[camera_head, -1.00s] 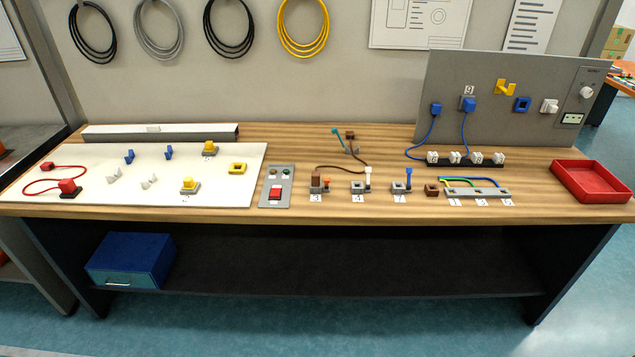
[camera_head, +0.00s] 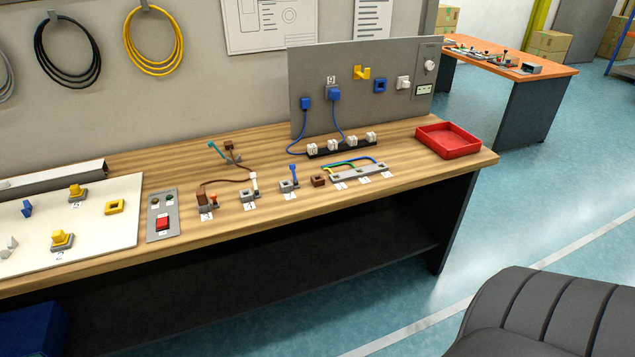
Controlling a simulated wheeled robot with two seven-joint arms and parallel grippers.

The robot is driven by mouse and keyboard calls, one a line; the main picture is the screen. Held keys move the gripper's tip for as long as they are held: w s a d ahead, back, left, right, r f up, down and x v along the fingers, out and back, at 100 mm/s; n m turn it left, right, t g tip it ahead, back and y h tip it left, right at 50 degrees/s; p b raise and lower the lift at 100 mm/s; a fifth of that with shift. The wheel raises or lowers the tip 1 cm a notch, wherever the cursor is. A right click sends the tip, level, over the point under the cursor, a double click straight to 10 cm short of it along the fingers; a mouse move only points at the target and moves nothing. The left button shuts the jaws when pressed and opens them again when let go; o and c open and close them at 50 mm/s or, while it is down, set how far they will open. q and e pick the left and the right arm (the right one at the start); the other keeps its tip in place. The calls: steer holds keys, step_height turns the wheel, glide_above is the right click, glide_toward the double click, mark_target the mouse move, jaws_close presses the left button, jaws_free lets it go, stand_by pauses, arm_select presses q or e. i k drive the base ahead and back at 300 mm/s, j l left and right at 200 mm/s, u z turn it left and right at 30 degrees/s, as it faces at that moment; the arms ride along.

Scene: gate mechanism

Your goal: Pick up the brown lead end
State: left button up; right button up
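A brown lead (camera_head: 225,181) lies on the wooden workbench (camera_head: 250,228), just left of its middle. One small brown end (camera_head: 229,146) is at a grey holder at the back, beside a teal piece (camera_head: 215,147). The lead curves forward past a white-topped piece to a larger brown block (camera_head: 202,197) on a grey numbered base. A separate brown square block (camera_head: 318,181) sits farther right. The exact join of the lead to each end is too small to tell. Neither of my grippers is in view.
A grey upright panel (camera_head: 420,62) with blue plugs stands at the back right. A red tray (camera_head: 448,150) is at the right end. A switch plate (camera_head: 158,228) and white board (camera_head: 110,240) lie left. Bare wood shows along the front edge.

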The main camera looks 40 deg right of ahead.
mark_target(201, 197)
steer(key=i+l+z, duration=0.2)
steer(key=i+l, duration=0.2)
steer(key=i+l+z, duration=0.15)
steer(key=i+l, duration=0.2)
steer(key=i, duration=0.2)
steer(key=i+l+z, duration=0.2)
steer(key=i, duration=0.3)
steer(key=l, duration=0.1)
